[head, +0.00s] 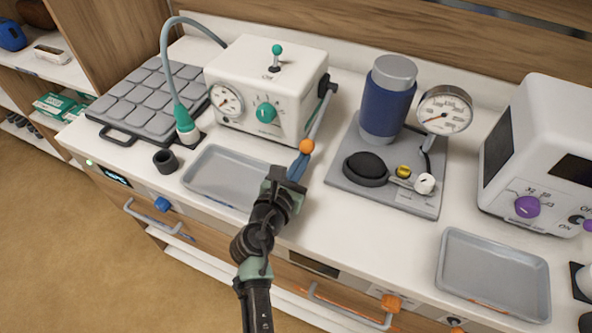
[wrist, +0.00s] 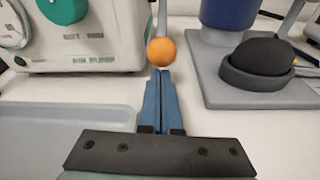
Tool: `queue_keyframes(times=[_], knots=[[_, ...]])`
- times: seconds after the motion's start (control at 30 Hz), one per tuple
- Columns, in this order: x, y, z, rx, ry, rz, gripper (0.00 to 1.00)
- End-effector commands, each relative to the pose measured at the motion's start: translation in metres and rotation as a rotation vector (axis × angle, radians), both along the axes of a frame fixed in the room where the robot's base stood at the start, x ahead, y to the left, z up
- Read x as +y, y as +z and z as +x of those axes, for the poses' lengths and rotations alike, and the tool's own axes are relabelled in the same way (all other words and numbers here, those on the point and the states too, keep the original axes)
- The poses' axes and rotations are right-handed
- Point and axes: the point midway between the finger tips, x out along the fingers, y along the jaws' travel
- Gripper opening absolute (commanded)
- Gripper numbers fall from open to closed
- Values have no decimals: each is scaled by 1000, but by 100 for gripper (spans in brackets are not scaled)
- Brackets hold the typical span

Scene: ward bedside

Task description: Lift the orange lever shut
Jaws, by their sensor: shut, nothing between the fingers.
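The orange lever is a grey rod with an orange ball knob (head: 306,146), hinged on the right side of a white machine (head: 262,92). The rod slopes down from the hinge toward the front, with the knob at its low end. My gripper (head: 300,163) has its blue fingers shut with nothing between them. In the wrist view the knob (wrist: 161,52) sits just beyond the fingertips (wrist: 160,74). I cannot tell whether they touch it. The rod behind the knob is partly hidden in the wrist view.
A grey tray (head: 190,178) lies left of my gripper. A grey base plate (head: 420,200) with a blue canister (head: 384,108), a gauge (head: 443,112) and a black dome (head: 366,166) stands right. A grey hose (head: 166,62) arches left of the machine. Clear counter lies between lever and plate.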

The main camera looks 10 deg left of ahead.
Motion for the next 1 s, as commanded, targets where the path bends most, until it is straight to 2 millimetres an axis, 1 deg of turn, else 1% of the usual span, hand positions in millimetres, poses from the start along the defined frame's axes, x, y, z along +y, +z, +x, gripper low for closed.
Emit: queue_keyframes(times=[0.4, 0.7, 0.8, 1.0], knots=[[-1, 0, 2, 1, 0, 0, 0], [0, 10, 0, 29, -1, 8, 0], [0, 8, -1, 38, -1, 12, 0], [0, 11, -2, 52, 0, 17, 0]])
